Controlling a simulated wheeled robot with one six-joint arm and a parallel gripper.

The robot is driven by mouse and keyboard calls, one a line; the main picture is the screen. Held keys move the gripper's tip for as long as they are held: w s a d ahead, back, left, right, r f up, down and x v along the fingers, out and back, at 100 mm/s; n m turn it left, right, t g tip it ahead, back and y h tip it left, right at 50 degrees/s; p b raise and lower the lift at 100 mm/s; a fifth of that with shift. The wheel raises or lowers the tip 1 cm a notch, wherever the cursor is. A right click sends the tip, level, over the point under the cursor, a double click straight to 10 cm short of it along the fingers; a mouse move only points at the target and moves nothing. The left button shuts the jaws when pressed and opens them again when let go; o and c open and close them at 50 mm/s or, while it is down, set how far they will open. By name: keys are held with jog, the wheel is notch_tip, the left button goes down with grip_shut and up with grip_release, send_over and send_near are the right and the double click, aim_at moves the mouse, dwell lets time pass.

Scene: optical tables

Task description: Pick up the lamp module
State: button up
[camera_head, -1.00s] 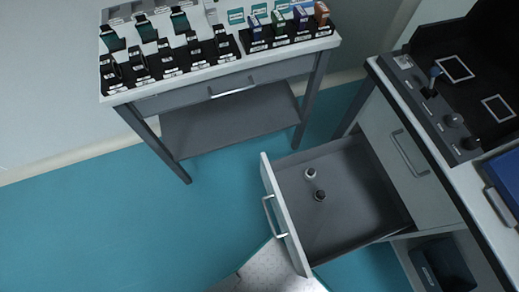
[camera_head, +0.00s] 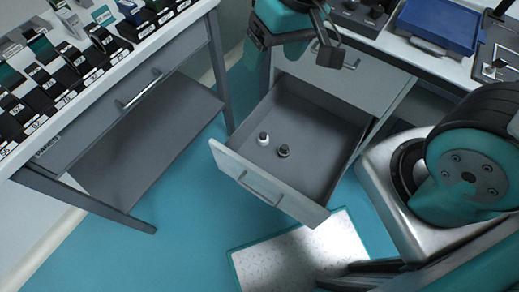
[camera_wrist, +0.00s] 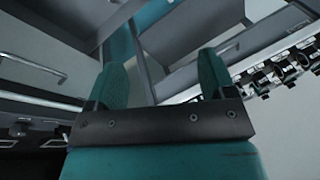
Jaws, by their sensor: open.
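Two small knob-like modules stand in the open drawer (camera_head: 330,165) in the head view. One is pale with a dark base (camera_head: 263,139) and the other is dark (camera_head: 283,151). I cannot tell which is the lamp module. My gripper (camera_head: 300,42) is above the back of the drawer, in front of the workbench, apart from both modules. In the wrist view my gripper (camera_wrist: 162,80) shows its two teal fingers spread with nothing between them. Neither module can be made out in the wrist view.
A side table (camera_head: 150,65) with rows of boxed parts stands at the left, with a lower shelf (camera_head: 150,140). The workbench (camera_head: 385,45) at the upper right carries a blue case (camera_head: 440,22). A white-speckled panel (camera_head: 300,262) lies below the drawer. Teal floor is open between table and drawer.

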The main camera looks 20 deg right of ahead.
aim_at(264, 135)
jog(key=w+d+f+m+h+b, duration=0.1)
jog(key=w+f+b, duration=0.3)
jog(key=f, duration=1.1)
jog(key=w+d+f+m+t+h+b, duration=0.1)
jog(key=w+f+b, duration=0.3)
jog(key=f+b, duration=0.5)
jog(key=w+d+f+m+t+h+b, duration=0.1)
jog(key=w+f+b, duration=0.3)
jog(key=f, duration=1.9)
jog(key=shift+w+d+f+m+h+b, duration=0.1)
jog(key=shift+w+d+m+h+b, duration=0.1)
jog(key=shift+d+m+b, duration=0.4)
jog(key=shift+w+d+f+m+h+b, duration=0.1)
jog(key=shift+w+d+b, duration=0.05)
jog(key=shift+b, duration=0.75)
jog(key=b+x, duration=0.1)
jog(key=x, duration=0.1)
jog(key=b+x, duration=0.2)
jog(key=x, duration=0.1)
jog(key=shift+w+a+f, duration=0.2)
jog(key=shift+w+f, duration=0.1)
jog(key=shift+w, duration=0.1)
jog(key=shift+r, duration=0.1)
jog(key=c, duration=1)
jog(key=shift+r, duration=0.1)
